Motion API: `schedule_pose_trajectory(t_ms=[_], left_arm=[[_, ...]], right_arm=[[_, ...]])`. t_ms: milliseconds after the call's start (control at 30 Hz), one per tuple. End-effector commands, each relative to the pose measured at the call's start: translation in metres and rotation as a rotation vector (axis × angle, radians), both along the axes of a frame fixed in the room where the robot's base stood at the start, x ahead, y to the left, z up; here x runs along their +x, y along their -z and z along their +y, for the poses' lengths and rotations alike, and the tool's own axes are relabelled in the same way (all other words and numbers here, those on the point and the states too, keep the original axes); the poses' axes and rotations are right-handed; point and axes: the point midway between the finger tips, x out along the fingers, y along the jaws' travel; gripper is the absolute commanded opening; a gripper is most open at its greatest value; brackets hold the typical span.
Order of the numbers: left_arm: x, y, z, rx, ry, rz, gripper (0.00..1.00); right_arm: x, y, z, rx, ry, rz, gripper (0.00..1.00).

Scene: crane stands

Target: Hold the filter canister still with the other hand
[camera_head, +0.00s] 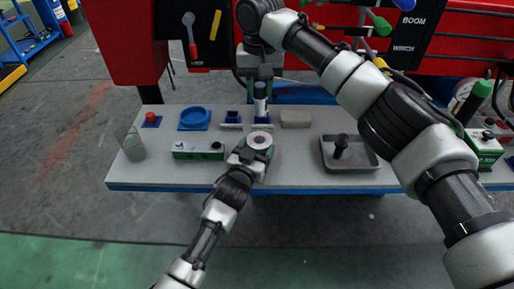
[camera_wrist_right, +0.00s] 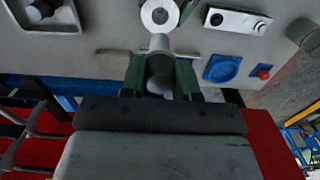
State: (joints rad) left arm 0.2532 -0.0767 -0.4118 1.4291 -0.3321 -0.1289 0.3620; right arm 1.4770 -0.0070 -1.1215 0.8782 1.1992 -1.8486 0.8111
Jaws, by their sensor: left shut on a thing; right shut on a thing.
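The filter canister (camera_head: 260,139), a round body with a pale ring top and a dark centre, stands on the grey bench. My left gripper (camera_head: 257,148) is shut around its sides. In the right wrist view the canister (camera_wrist_right: 160,14) shows at the top, with green fingers beside it. My right gripper (camera_head: 261,77) is behind the canister, pointing down, shut on a grey cylinder (camera_head: 260,90) with a pale end. The cylinder (camera_wrist_right: 159,72) also shows between the green fingers in the right wrist view. Its lower end is near a blue holder, and I cannot tell whether they touch.
A dark tray (camera_head: 368,160) with a black part is on the right. A green-and-white box (camera_head: 198,150), a blue dish (camera_head: 194,118), a red button (camera_head: 151,119) and a clear cup (camera_head: 131,146) are on the left. A tan block (camera_head: 296,118) lies right of the cylinder.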

Motion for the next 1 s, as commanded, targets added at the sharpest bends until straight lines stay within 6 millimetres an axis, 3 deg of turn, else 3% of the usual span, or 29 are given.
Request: schedule_pose_trajectory(t_ms=[467,1000], left_arm=[[0.0,0.001,0.0,0.0,0.0,0.001,0.33],[0.0,0.001,0.0,0.001,0.0,0.002,0.33]], right_arm=[[0.0,0.003,0.0,0.0,0.0,0.0,0.04],[-0.001,0.051,0.0,0.001,0.0,0.003,0.04]])
